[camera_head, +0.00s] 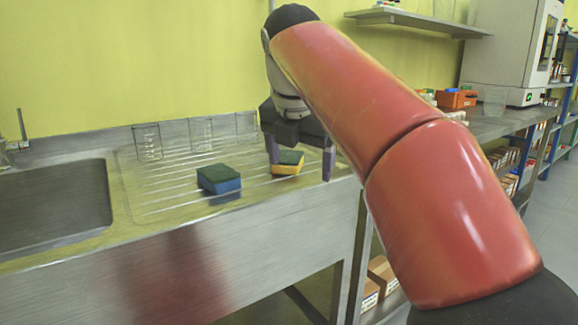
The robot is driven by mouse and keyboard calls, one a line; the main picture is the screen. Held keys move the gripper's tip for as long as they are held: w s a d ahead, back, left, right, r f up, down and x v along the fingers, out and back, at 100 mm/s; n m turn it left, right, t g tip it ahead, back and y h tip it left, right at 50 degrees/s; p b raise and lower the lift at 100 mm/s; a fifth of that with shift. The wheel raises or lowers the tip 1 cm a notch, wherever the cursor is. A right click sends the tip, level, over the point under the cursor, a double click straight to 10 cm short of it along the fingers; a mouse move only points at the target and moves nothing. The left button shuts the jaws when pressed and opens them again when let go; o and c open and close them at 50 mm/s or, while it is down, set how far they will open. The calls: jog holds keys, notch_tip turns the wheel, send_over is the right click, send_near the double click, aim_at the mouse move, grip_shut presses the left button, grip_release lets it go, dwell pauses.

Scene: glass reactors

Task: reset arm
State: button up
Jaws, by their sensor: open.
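My gripper (300,158) points down over the right end of the steel drainboard (160,195), with its two fingers apart. A yellow sponge with a dark green top (288,163) shows between and behind the fingers. I cannot tell whether the fingers touch it or only stand in front of it. My red arm reaches from the lower right up to the top middle and then bends down to the gripper.
A blue sponge with a green top (219,184) lies on the drainboard left of the gripper. Glass beakers (148,143) stand along the wall. The sink basin (50,205) is at left. A shelf (418,22) hangs above, and an orange box (457,99) sits on the right counter.

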jog(key=s+d+f+m, duration=0.4)
jog(key=s+f+m, duration=0.3)
jog(key=m, duration=0.3)
jog(key=s+d+f+m, duration=0.5)
jog(key=s+f+m, duration=0.2)
jog(key=f+m, duration=0.3)
jog(key=s+d+f+m+t, duration=0.1)
jog(key=s+d+f+m, duration=0.3)
jog(key=s+f+m, duration=0.3)
jog(key=f+m, duration=0.2)
jog(key=m, duration=0.1)
jog(key=shift+s+d+y, duration=0.3)
jog(key=shift+s+y, duration=0.05)
jog(key=shift+y, duration=0.05)
